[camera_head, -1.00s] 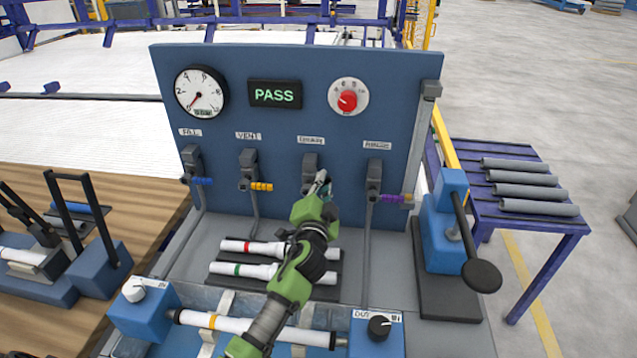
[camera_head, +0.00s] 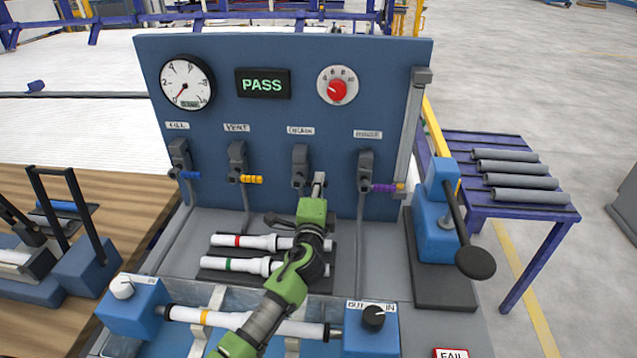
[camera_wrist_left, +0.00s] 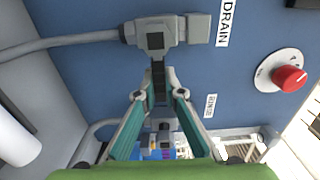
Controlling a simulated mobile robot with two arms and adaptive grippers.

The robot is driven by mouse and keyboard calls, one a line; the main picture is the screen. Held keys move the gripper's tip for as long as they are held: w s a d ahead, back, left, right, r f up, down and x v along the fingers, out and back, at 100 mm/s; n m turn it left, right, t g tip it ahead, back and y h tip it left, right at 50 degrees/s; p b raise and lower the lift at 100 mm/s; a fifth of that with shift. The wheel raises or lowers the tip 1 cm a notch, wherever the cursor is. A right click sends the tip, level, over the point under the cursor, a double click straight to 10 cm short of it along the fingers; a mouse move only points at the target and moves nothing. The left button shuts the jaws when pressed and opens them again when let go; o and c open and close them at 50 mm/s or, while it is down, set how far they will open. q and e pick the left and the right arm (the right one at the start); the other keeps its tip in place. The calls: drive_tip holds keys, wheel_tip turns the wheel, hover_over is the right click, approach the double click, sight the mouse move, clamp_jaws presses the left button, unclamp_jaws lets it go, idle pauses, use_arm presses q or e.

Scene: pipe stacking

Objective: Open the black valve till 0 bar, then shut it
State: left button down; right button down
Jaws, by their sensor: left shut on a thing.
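The black valve, labelled DRAIN, has a grey body (camera_head: 300,162) on the blue panel. It also shows in the left wrist view (camera_wrist_left: 155,38), where its dark handle (camera_wrist_left: 158,82) sits between the teal fingers. The handle points to the panel's right, across its pipe. My left gripper (camera_head: 318,182) is shut on this handle (camera_wrist_left: 160,90); the head view mostly hides the grip. The round gauge (camera_head: 187,83) has its red needle at the low end of the scale, near 0. My right gripper is not in view.
Blue-handled (camera_head: 188,175), yellow-handled (camera_head: 252,179) and purple-handled (camera_head: 384,187) valves flank the black one. A PASS display (camera_head: 263,84) and a red dial (camera_head: 337,90) are above. White pipes (camera_head: 245,242) lie below my arm. A lever press (camera_head: 440,225) stands right.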

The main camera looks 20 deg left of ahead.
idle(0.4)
use_arm(q)
drive_tip(key=c, duration=2.1)
unclamp_jaws()
drive_tip(key=shift+f, duration=0.1)
drive_tip(key=v, duration=1.2)
